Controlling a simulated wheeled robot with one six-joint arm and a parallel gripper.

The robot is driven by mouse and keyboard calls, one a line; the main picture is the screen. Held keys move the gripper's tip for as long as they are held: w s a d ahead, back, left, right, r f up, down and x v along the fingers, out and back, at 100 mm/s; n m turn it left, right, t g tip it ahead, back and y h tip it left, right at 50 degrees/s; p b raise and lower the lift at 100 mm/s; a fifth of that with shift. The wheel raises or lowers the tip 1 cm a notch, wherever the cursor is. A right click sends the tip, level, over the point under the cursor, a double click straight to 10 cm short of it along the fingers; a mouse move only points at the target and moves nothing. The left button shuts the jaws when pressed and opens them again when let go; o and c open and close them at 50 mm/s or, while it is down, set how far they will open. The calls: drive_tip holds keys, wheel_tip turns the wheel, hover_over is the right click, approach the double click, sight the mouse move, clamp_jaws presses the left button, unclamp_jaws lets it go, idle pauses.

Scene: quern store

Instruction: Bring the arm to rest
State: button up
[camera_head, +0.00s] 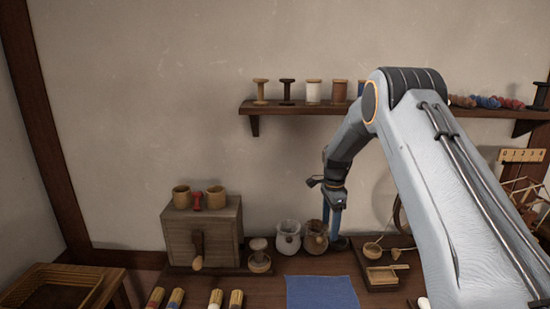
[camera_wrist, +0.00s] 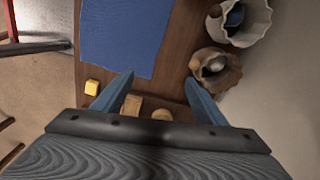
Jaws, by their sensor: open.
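My arm reaches in from the right in the head view and bends down to my gripper (camera_head: 335,232). The gripper points down beside the brown jar (camera_head: 316,238), at the back of the table; whether they touch cannot be told. In the wrist view my gripper (camera_wrist: 160,82) shows two blue fingers spread wide apart with nothing held. A wooden block (camera_wrist: 132,104) and a round wooden piece (camera_wrist: 162,115) show on the table in the gap between them. The brown jar (camera_wrist: 226,80) is right of the fingers in that view.
A pale jar (camera_head: 288,238) stands left of the brown one. A blue cloth (camera_head: 322,292) lies in front. A wooden box mill (camera_head: 203,235) is at left, a tray (camera_head: 383,278) at right. A shelf (camera_head: 290,108) with spools runs above.

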drive_tip(key=s+r+n, duration=0.3)
drive_tip(key=s+n, duration=0.2)
drive_tip(key=s, duration=0.7)
drive_tip(key=s+r+n+t, duration=0.1)
drive_tip(key=s+r+n, duration=0.2)
drive_tip(key=s, duration=1)
drive_tip(key=s+r+n, duration=0.3)
drive_tip(key=s+n, duration=0.5)
drive_tip(key=s, duration=0.5)
drive_tip(key=shift+s+n, duration=0.25)
drive_tip(key=shift+n, duration=0.05)
drive_tip(key=shift+c, duration=0.2)
